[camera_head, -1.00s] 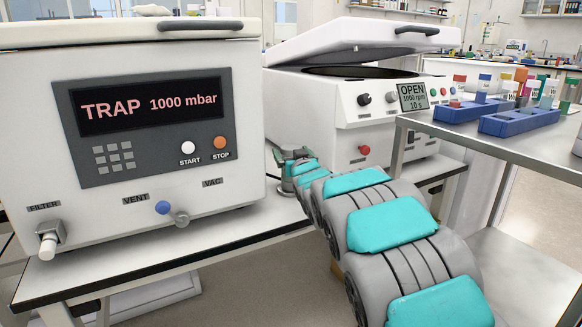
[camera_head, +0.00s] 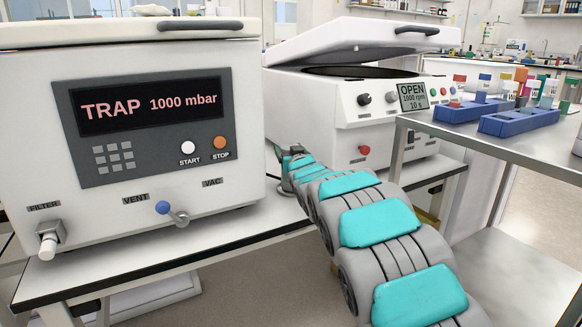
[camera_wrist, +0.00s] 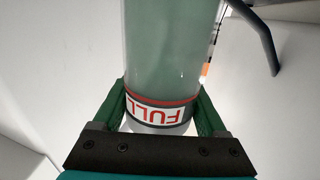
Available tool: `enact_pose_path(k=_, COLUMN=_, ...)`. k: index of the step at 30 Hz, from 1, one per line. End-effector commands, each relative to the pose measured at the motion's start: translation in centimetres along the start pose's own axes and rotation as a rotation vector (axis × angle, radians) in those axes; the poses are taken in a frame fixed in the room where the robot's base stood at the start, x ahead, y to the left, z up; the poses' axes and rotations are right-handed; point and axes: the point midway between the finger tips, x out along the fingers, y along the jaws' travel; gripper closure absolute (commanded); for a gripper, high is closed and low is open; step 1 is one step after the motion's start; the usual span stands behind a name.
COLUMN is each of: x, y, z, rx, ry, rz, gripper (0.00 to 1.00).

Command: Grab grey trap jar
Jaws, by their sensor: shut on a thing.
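In the wrist view, a grey-green translucent jar (camera_wrist: 165,50) with a red and black band and a "FULL" label fills the middle. The label reads upside down. My gripper (camera_wrist: 163,108) has its green fingers on both sides of the jar at the label end and is shut on it. In the head view, my arm reaches between the two machines, and the gripper and jar there are mostly hidden.
The white trap machine (camera_head: 160,160) shows "TRAP 1000 mbar" at left. A white centrifuge (camera_head: 340,125) with raised lid shows "OPEN". A metal bench (camera_head: 540,150) with blue tube racks (camera_head: 518,122) stands at right. In the wrist view, a dark tube (camera_wrist: 258,35) is at upper right.

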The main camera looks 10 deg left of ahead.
Motion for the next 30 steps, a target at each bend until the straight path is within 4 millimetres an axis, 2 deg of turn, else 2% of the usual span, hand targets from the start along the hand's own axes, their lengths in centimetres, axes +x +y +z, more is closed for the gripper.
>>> enact_pose_path(k=2, x=0.0, y=0.0, z=0.0, rx=0.0, ry=0.0, rz=0.0, gripper=0.56)
enact_pose_path(k=14, x=0.0, y=0.0, z=0.0, rx=0.0, ry=-0.001, rz=0.0, gripper=1.0)
enact_pose_path(k=23, x=0.0, y=0.0, z=-0.1, rx=0.0, ry=0.0, rz=0.0, gripper=1.0)
enact_pose_path(k=30, x=0.0, y=-0.1, z=-1.5, rx=0.0, ry=0.002, rz=-0.001, gripper=1.0)
